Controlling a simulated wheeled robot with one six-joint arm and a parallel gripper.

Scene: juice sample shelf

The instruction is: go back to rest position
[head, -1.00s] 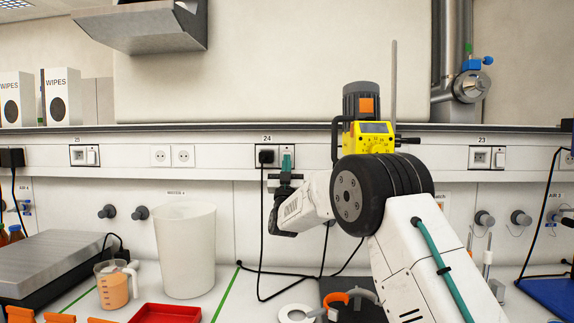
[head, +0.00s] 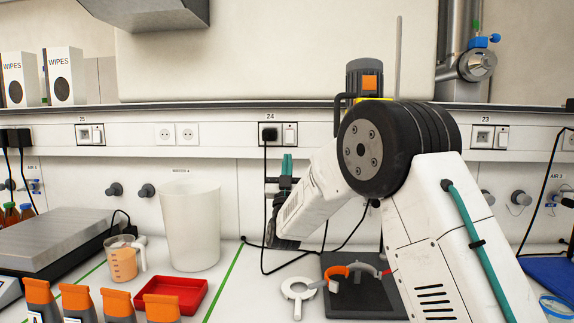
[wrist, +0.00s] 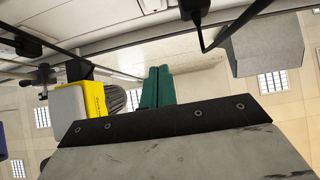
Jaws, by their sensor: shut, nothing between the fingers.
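My gripper (head: 287,160) shows near the middle of the head view, held up in front of the back wall, below the socket labelled 24. Its two teal fingers point upward and lie side by side, shut with nothing between them. In the wrist view the same fingers (wrist: 159,72) are pressed together beyond the dark mounting plate. My arm bends upward from the lower right to a big black joint, then reaches down and left to the gripper. The gripper is clear of the bench and touches nothing that I can see.
A yellow device (wrist: 87,100) shows in the wrist view.

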